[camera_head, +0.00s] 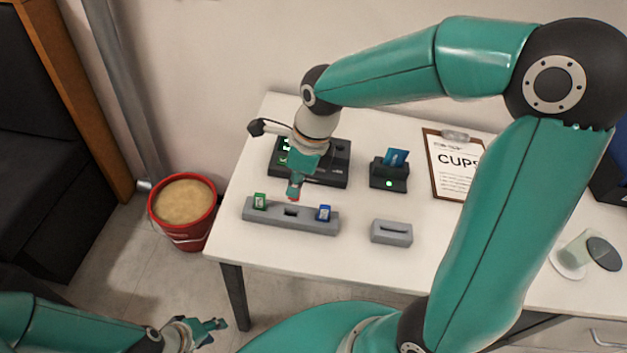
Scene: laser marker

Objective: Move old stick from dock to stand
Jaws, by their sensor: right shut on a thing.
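My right gripper (295,188) points down above the grey stand (268,218) and is shut on a small stick with red on it (293,197), mostly hidden by the fingers. The black dock (335,173) with a green display lies behind, partly hidden by my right wrist. My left gripper (213,332) is low at the left, off the table, open and empty.
A black reader (389,178) holds a blue card. A small grey slotted block (391,232) lies in front of it. A clipboard (450,165) and a cup (580,254) are further right. A red bucket (183,235) stands on the floor at the left.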

